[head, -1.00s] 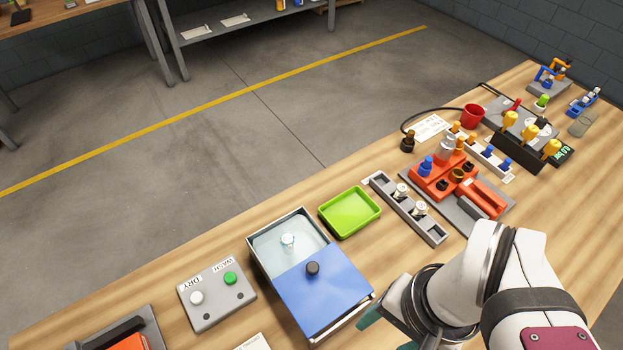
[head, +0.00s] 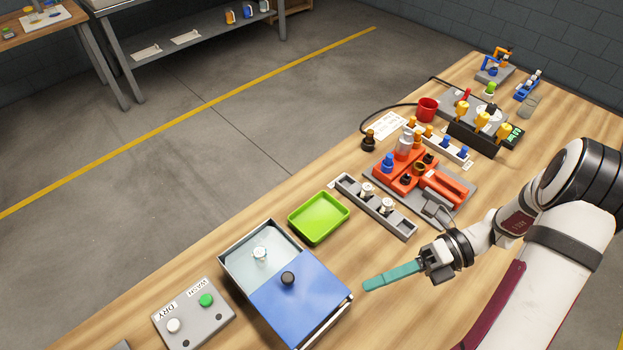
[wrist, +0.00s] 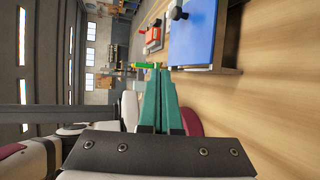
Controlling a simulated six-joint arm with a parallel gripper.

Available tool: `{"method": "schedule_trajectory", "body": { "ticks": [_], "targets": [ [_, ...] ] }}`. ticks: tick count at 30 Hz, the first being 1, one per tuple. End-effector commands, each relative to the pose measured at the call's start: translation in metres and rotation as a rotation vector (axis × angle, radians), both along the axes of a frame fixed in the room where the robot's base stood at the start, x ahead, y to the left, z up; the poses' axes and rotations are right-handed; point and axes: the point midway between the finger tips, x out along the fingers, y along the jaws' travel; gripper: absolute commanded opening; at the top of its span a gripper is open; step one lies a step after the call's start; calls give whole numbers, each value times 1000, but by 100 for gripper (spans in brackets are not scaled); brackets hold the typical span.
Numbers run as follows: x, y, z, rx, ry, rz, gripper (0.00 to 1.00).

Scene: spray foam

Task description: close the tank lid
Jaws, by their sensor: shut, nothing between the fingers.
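The tank (head: 228,262) is a grey box with pale liquid inside, near the bottom middle of the head view. Its blue lid (head: 310,300) with a black knob (head: 288,278) covers the right, near part; the far left part is open. A small whitish-capped item (head: 260,253) shows in the open part. My gripper (head: 368,286), with teal fingers, is shut and empty just right of the tank, apart from the lid. In the wrist view the teal fingertips (wrist: 158,72) are together, with the blue lid (wrist: 197,35) at upper right.
A green tray (head: 319,218) lies behind the tank. A grey panel (head: 195,318) with WASH and DRY buttons is at its left. A grey rack (head: 376,206) and a red fixture (head: 425,183) stand to the right. Bare wood lies around my gripper.

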Motion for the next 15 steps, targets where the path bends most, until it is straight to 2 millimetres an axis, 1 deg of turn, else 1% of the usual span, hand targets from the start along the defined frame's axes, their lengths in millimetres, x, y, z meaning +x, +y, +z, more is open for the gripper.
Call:
{"method": "schedule_trajectory", "body": {
  "ticks": [1,3,5,7,8,11,15],
  "targets": [
    [4,-6,-13,40,111,-80,0],
    [8,-12,-25,79,228,-157,0],
    [10,-14,-30,98,281,-191,0],
    [10,-11,-33,107,305,-203,0],
    [9,-8,-33,108,308,-204,0],
    [6,8,-35,107,307,-201,0],
    [0,39,-38,105,306,-198,0]
  ]
}}
